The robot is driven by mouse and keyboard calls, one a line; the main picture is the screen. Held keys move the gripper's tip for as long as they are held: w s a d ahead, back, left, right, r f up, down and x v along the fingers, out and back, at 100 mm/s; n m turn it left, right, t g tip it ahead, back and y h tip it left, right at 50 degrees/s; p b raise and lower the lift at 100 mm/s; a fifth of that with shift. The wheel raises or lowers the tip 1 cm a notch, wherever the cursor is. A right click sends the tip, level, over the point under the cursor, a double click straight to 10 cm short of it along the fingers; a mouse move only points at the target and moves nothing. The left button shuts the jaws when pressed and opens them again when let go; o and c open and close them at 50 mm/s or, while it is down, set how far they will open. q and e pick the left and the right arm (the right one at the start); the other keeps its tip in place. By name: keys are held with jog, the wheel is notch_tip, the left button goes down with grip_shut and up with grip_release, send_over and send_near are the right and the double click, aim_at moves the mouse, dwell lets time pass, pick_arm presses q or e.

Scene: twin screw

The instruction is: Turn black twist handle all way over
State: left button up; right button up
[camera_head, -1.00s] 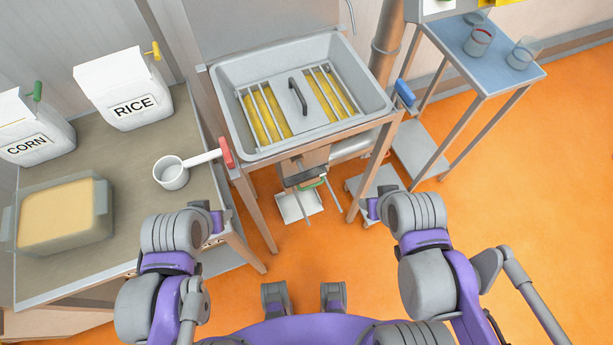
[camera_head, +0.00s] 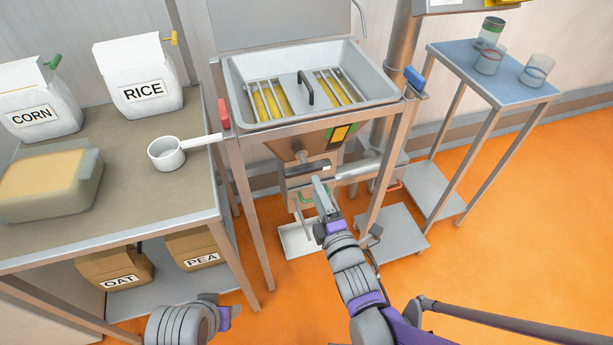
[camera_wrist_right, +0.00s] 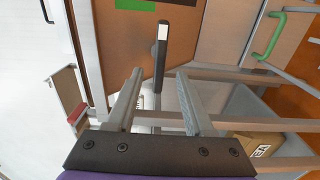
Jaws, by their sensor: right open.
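The black twist handle (camera_head: 303,171) is a dark bar with a pale end, mounted below the hopper under the sink-like tray. It lies roughly crosswise in the head view. In the right wrist view the black twist handle (camera_wrist_right: 160,55) runs lengthwise ahead of the fingers. My right gripper (camera_head: 319,186) is just in front of and below the handle. Its open fingers (camera_wrist_right: 158,76) point at the handle, one on each side of its line, and are not closed on it. My left arm shows at the bottom left; its gripper (camera_head: 229,316) is mostly hidden.
A metal tray (camera_head: 240,110) with a grate sits in the frame above the handle. A green handle (camera_wrist_right: 271,37) is to the right in the wrist view. A table (camera_head: 125,190) with a saucepan (camera_head: 168,155) stands left. A blue-topped stand (camera_head: 460,62) holds glasses on the right.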

aim_at(306, 165)
jog(key=b+x, duration=0.1)
jog(key=x, duration=1)
grip_shut()
